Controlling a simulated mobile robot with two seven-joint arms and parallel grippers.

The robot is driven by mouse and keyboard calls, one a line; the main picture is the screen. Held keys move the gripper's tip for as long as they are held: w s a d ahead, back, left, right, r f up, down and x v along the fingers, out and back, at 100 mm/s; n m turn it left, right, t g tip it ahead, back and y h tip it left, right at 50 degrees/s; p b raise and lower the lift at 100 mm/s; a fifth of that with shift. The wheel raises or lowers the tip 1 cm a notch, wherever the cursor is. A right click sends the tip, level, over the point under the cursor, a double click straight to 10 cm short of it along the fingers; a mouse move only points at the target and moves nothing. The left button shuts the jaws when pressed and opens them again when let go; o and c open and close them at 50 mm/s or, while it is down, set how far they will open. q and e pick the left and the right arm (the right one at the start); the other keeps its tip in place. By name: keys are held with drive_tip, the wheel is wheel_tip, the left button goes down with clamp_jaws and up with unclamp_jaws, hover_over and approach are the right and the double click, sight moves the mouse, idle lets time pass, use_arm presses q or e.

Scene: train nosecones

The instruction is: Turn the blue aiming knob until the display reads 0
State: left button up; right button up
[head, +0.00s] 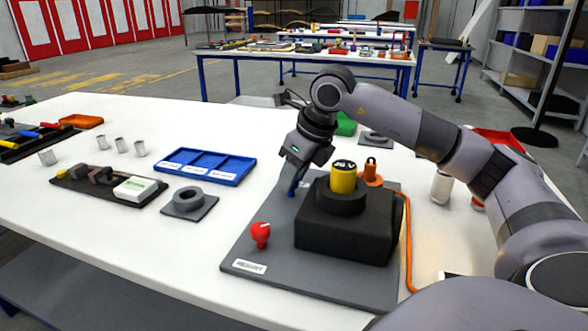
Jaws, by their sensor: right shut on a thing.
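My right gripper (295,181) reaches down over the grey base plate (250,245) with its fingers at a blue part, the blue knob (292,190). It is shut on the knob, which is mostly hidden by the fingers. Beside it a black block (345,240) carries a yellow cylinder (343,180) with dark markings on its top, too small to read surely. I cannot make out a display reading. A red knob (261,233) stands at the plate's near left. My left gripper is not in view.
An orange part (371,172) with an orange cable stands behind the block. A blue tray (205,166), a grey ring on a pad (188,201) and a dark tray (105,194) lie to the left. The front left of the white table (110,240) is clear.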

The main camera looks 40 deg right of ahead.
drive_tip(key=m+h+p, duration=0.1)
drive_tip(key=m+h, duration=0.1)
drive_tip(key=m, duration=0.3)
drive_tip(key=shift+a+m, duration=0.15)
drive_tip(key=shift+m, duration=0.15)
idle(0.4)
drive_tip(key=o, duration=0.7)
drive_tip(key=shift+r, duration=0.1)
drive_tip(key=shift+p+v, duration=0.4)
drive_tip(key=shift+v, duration=3.1)
drive_tip(key=shift+a, duration=0.15)
